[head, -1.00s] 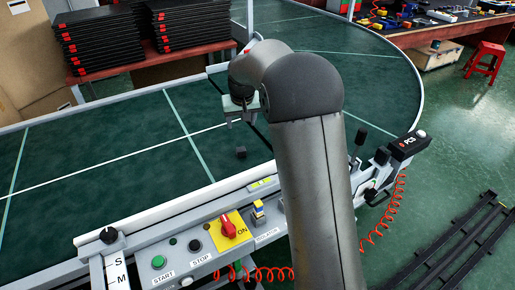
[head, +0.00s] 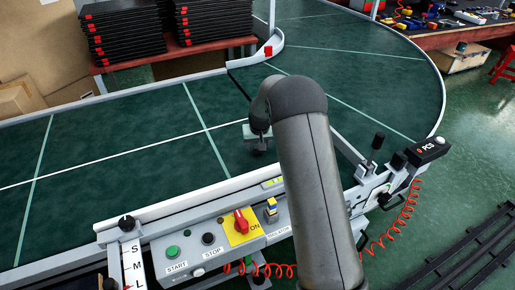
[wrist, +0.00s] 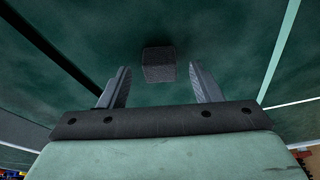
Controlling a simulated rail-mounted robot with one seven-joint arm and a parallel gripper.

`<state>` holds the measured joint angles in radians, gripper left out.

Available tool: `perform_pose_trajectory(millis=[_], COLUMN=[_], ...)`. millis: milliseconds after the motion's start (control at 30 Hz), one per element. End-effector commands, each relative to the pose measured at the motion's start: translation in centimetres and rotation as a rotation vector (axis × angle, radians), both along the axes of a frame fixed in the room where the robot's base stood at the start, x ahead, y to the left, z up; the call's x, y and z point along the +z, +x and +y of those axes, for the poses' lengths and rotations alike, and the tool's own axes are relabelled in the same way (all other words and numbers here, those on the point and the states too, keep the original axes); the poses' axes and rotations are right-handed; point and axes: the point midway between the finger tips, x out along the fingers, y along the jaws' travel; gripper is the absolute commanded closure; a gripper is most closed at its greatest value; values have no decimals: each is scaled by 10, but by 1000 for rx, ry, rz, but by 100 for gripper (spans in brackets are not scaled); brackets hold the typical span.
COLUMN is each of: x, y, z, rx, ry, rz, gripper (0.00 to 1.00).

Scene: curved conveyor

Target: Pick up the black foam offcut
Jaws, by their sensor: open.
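The black foam offcut (wrist: 158,66) is a small dark grey block on the green conveyor belt. In the wrist view it sits at the tips of my gripper (wrist: 160,78), in the gap between the two fingers, with clear space on both sides. The fingers are spread and hold nothing. In the head view my gripper (head: 257,143) is low over the belt, with a small dark shape right under it; the arm and gripper partly cover that spot, and I cannot tell the block from the fingertips there.
The green conveyor belt (head: 120,145) is otherwise bare, with pale lines. A metal side rail and the control panel (head: 205,248) with its red switch run along the near side. Stacked black trays (head: 113,38) stand beyond the far rail.

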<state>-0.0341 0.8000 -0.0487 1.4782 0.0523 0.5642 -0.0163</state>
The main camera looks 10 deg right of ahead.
Motion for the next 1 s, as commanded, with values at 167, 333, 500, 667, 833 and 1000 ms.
perform_pose_trajectory(millis=[167,333,500,667,833,1000], x=[-7,-7,-6,-6,-6,3], y=[2,2,2,2,2,2], z=[0,0,0,0,0,0], rx=[0,0,0,0,0,0], ry=[0,0,0,0,0,0], rz=[0,0,0,0,0,-2], gripper=[42,50,89,90,90,90])
